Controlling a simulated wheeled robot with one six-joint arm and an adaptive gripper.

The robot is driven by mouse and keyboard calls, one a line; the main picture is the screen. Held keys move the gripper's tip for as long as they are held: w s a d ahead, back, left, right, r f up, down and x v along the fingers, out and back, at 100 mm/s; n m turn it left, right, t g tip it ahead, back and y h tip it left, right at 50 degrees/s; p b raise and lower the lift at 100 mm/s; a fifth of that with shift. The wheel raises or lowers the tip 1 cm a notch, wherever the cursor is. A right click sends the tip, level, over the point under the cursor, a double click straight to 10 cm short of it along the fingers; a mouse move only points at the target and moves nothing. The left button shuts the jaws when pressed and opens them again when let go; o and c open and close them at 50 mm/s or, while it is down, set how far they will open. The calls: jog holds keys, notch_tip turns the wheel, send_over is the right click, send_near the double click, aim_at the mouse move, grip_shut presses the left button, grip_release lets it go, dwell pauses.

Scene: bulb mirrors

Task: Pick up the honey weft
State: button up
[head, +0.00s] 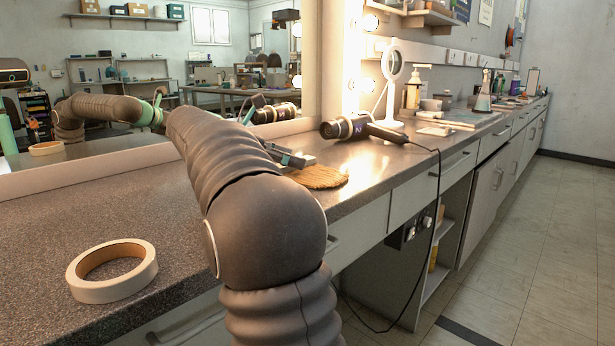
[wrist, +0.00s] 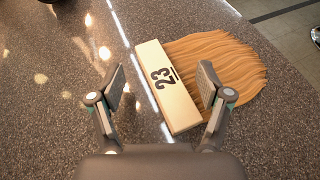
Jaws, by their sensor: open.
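The honey weft (wrist: 222,58) is a fan of golden-brown hair lying flat on the speckled counter. In the head view the hair (head: 322,177) shows just beyond my arm, partly hidden by my arm and gripper. My gripper (head: 288,158) is over the weft's near side. In the wrist view my gripper (wrist: 160,84) is open, with the marked piece between and beyond its fingers. The right finger overlaps the hair's edge in the picture. I cannot tell whether it touches.
A hair dryer (head: 358,128) with a dark cord lies just beyond the weft. A roll of tape (head: 112,270) lies on the near left counter. A round mirror (head: 393,70) and bottles stand farther back. The counter (head: 60,215) is clear around the tape; a wall mirror runs behind.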

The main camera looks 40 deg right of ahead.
jog(key=shift+x, duration=0.8)
jog(key=c, duration=1.5)
jog(key=shift+o, duration=0.2)
